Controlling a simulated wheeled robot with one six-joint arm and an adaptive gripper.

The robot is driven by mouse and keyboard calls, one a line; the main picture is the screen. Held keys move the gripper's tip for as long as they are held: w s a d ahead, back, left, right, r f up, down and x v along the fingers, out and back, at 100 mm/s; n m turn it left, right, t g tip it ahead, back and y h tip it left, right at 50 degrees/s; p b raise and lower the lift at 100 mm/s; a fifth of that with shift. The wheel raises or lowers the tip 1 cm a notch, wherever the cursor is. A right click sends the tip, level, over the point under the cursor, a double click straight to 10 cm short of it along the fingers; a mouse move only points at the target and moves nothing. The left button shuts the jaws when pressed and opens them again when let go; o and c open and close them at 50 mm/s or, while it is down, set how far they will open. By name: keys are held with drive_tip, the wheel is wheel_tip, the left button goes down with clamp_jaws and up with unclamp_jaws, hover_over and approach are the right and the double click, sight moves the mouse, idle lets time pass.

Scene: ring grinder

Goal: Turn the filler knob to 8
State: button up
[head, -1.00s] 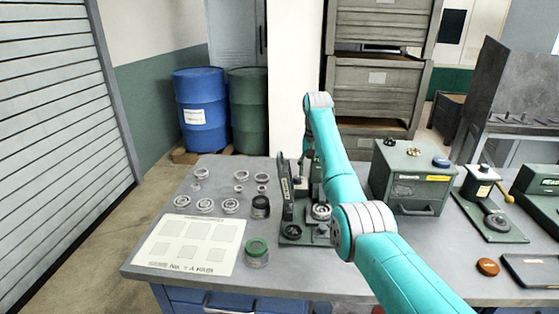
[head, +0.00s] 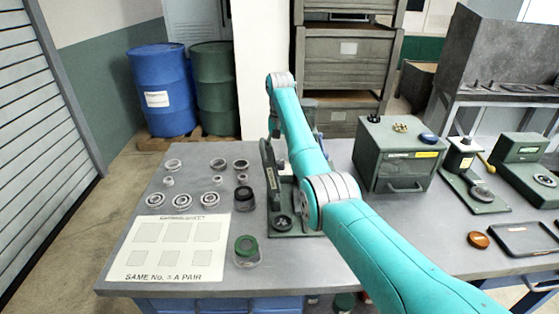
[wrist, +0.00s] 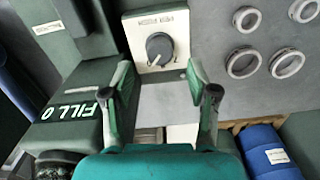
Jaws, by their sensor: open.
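In the wrist view a round dark grey knob (wrist: 159,46) with a light pointer mark sits on a white plate (wrist: 146,22) with small unreadable print. My gripper (wrist: 158,72) is open and empty, its fingertips on either side of the space just below the knob, apart from it. A green housing (wrist: 75,135) at the left carries white "FILL 0" lettering (wrist: 65,110). A black ribbed part (wrist: 58,165) shows at the lower left, partly cut off. In the head view the green machine (head: 271,172) stands mid-bench, partly behind my arm; the knob cannot be made out there.
Several metal rings (head: 182,201) and a printed sheet (head: 168,262) lie left of the machine. A green-capped jar (head: 247,251) stands at the front. A green drawer box (head: 396,158) stands to the right. Blue (head: 162,92) and green (head: 214,90) drums stand behind.

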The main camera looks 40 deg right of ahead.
sight(280, 162)
drive_tip(key=shift+f, duration=2.2)
clamp_jaws()
drive_tip(key=shift+n, duration=0.3)
drive_tip(key=n, duration=0.3)
drive_tip(key=shift+n, duration=2.2)
